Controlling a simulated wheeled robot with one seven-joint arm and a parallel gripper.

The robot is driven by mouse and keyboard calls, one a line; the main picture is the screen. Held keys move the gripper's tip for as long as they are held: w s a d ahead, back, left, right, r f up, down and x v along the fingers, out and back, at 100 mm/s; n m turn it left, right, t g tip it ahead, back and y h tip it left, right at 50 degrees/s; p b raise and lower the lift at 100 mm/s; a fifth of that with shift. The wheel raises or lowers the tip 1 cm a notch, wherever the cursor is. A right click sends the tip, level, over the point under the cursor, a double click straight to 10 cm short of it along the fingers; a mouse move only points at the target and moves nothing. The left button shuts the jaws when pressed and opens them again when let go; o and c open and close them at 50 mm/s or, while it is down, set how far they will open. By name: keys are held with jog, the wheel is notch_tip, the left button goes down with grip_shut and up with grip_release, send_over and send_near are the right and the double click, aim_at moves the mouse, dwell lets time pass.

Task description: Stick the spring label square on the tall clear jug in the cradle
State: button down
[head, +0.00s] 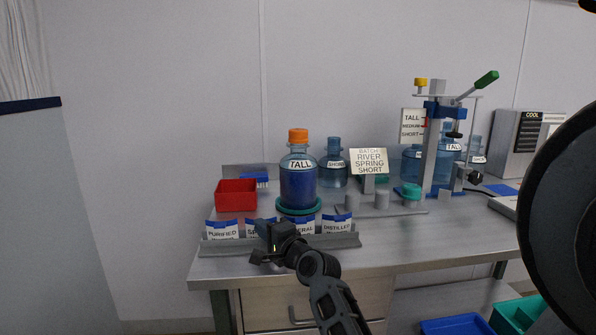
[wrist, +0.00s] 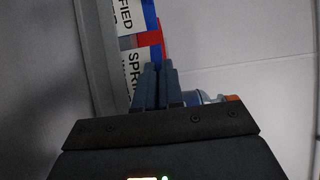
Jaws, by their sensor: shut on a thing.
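The tall jug (head: 298,187) stands upright on a round teal cradle (head: 299,209) in the head view. It looks see-through blue, with an orange cap and a white TALL mark near its shoulder. The spring label (wrist: 133,72) shows in the wrist view beside my fingertips; in the head view its white face (head: 253,228) is mostly hidden behind my gripper. My gripper (head: 264,228) is at the label rack (head: 300,244) on the bench's front edge, in front and left of the jug. In the wrist view its fingers (wrist: 157,83) are closed together on the spring label's edge.
Purified (head: 222,230) and distilled (head: 337,226) labels stand in the rack. A red bin (head: 236,194) sits left of the jug. A sign (head: 369,161) reads batch river spring short. Another jug (head: 333,165) and a press with a green-handled lever (head: 438,140) stand behind and right.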

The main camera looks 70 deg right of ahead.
jog(key=shift+r, duration=0.1)
dwell(0.5)
notch_tip(320, 180, up, 9)
jog(key=p, duration=0.8)
jog(key=shift+p, duration=0.35)
